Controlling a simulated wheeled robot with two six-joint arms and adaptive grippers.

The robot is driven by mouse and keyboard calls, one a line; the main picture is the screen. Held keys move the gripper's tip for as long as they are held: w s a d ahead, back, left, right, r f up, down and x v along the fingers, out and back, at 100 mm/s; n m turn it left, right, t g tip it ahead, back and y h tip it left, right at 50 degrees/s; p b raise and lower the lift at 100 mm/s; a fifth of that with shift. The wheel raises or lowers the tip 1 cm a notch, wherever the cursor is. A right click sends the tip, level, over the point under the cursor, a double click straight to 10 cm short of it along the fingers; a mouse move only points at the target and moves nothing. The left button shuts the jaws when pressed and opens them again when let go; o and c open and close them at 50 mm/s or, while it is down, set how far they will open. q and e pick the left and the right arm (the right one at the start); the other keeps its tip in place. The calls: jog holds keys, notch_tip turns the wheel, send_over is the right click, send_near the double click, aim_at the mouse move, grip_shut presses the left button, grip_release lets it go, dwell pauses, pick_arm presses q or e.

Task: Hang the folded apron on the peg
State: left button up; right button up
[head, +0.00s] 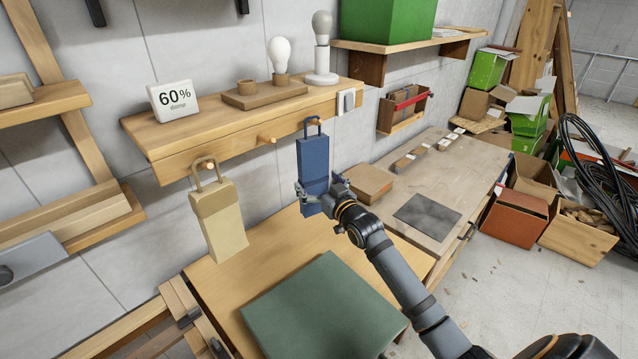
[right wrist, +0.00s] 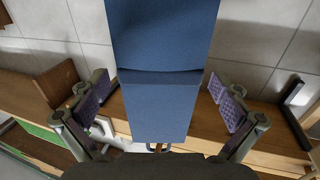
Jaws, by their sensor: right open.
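The folded blue apron (head: 313,158) hangs upright in front of the shelf's front board, with its loop at the top at the right-hand peg. In the right wrist view the apron (right wrist: 165,60) runs between my fingers, and a bit of wooden peg (right wrist: 158,147) shows within its loop. My right gripper (head: 319,188) is open, with one finger on each side of the apron's lower part; in the right wrist view both finger pads of the gripper (right wrist: 160,104) stand clear of the cloth. The middle peg (head: 266,139) is bare. My left gripper is out of view.
A tan folded piece (head: 220,222) hangs by its loop from the left peg. The shelf (head: 190,132) above holds a humidity display (head: 174,100), a bulb (head: 279,54) and a lamp (head: 321,50). A green mat (head: 322,305) lies on the table below.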

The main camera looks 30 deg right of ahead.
jog(key=s, duration=0.7)
jog(key=shift+d, duration=0.15)
jog(key=shift+s+r, duration=0.1)
